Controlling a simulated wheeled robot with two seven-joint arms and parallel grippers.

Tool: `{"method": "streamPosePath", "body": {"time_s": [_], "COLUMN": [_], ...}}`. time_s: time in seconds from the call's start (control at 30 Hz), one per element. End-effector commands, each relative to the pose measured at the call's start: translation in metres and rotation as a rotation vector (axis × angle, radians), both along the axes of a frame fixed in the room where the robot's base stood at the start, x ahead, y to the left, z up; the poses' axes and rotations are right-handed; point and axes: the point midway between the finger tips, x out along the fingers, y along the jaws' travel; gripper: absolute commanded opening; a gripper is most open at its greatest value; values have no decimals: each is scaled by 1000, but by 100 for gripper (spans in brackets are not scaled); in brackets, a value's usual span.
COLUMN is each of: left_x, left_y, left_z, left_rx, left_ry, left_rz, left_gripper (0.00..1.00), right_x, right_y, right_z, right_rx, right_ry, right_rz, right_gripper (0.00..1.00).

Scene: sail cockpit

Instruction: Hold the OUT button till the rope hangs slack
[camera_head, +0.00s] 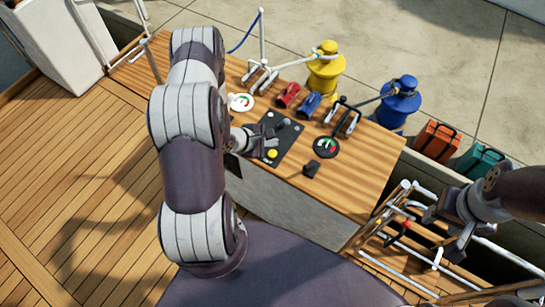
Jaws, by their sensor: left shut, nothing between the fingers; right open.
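A black control panel (292,135) lies on the slatted wooden counter, with a yellow round button (271,154) near its front end. No label is legible, so I cannot tell which control is the OUT button. My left gripper (275,138) is shut and empty, reaching over the panel just behind the yellow button; whether it touches anything is unclear. Its fingers and arm hide part of the panel. A blue rope (243,38) hangs in a curve by a white metal stand (262,62) at the counter's back. My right gripper (447,232) is open and empty at the lower right.
Gauges (326,147), red (288,94) and blue (309,104) items, and a small dark block (319,172) sit on the counter (352,178). A white rack (402,262) is under my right gripper. Wooden deck lies left.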

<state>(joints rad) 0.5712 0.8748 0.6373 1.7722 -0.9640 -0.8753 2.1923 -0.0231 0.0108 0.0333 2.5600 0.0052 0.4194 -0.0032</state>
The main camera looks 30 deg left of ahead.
Motion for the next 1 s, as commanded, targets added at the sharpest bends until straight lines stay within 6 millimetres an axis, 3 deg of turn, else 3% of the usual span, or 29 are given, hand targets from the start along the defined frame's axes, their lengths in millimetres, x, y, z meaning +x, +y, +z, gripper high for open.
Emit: {"method": "streamPosePath", "body": {"time_s": [0.03, 0.23, 1.0], "left_x": [0, 0, 0], "left_y": [0, 0, 0], "left_z": [-15, -31, -31], "left_rx": [0, -1, 0], "left_ry": [0, 0, 0], "left_rz": [0, 1, 0], "left_gripper": [0, 0, 0], "right_x": [0, 0, 0], "right_y": [0, 0, 0], "right_z": [-14, -22, -22], "right_rx": [0, 0, 0], "right_ry": [0, 0, 0], "right_rz": [0, 0, 0], "right_gripper": [48, 48, 48]}}
